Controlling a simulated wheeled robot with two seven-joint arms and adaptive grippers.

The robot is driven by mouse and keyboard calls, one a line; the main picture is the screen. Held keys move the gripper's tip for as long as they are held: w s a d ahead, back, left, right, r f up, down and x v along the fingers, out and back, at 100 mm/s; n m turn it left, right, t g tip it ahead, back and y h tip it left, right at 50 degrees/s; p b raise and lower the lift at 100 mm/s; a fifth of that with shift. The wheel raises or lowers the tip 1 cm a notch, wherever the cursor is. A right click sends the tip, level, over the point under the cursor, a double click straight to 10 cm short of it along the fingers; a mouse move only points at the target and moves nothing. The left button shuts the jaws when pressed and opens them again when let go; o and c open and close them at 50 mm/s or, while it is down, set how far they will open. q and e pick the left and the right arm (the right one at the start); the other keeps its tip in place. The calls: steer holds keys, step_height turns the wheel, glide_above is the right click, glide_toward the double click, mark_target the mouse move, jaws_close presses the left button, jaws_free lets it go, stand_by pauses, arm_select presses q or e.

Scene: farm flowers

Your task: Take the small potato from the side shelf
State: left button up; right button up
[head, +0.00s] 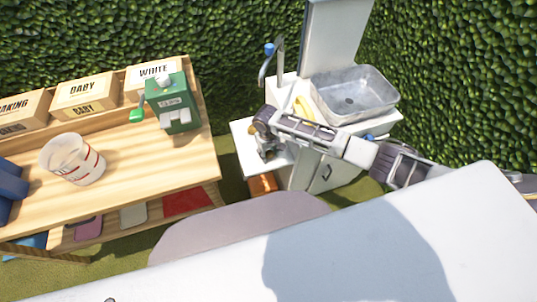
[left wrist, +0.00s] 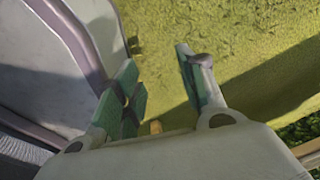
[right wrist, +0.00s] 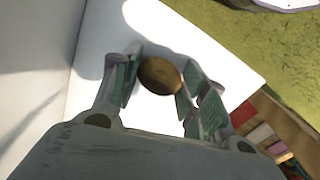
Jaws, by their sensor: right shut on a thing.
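The small brown potato (right wrist: 160,75) sits between the two fingers of my right gripper (right wrist: 157,84) in the right wrist view. The gripper is shut on it, over the white side shelf (right wrist: 210,50); whether the potato still touches the shelf cannot be told. In the head view my right gripper (head: 266,152) is at the side shelf (head: 240,129), left of the sink cabinet, and the potato is not clearly visible there. My left gripper (left wrist: 160,95) is open and empty above grass in the left wrist view.
A metal sink (head: 352,93) with a tap (head: 279,62) stands behind my right arm. Hedges close off the back and right.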

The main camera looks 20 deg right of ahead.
arm_select(q)
steer(key=shift+s, duration=0.15)
arm_select(e)
steer(key=shift+r, duration=0.1)
step_height(320, 180, up, 12)
steer(key=shift+r+p, duration=0.25)
steer(key=shift+p, duration=0.55)
steer(key=shift+c, duration=0.2)
step_height(320, 180, up, 14)
steer(key=p, duration=0.1)
glide_above(268, 152)
arm_select(q)
steer(key=shift+s+d+r, duration=0.2)
steer(key=shift+s+r, duration=0.25)
steer(key=shift+s, duration=0.4)
steer(key=shift+s+d+r, duration=0.15)
steer(key=shift+s+r, duration=0.3)
steer(key=shift+s, duration=0.35)
arm_select(e)
steer(key=shift+s+r, duration=0.1)
steer(key=shift+r, duration=0.55)
arm_select(q)
steer(key=shift+w, duration=0.2)
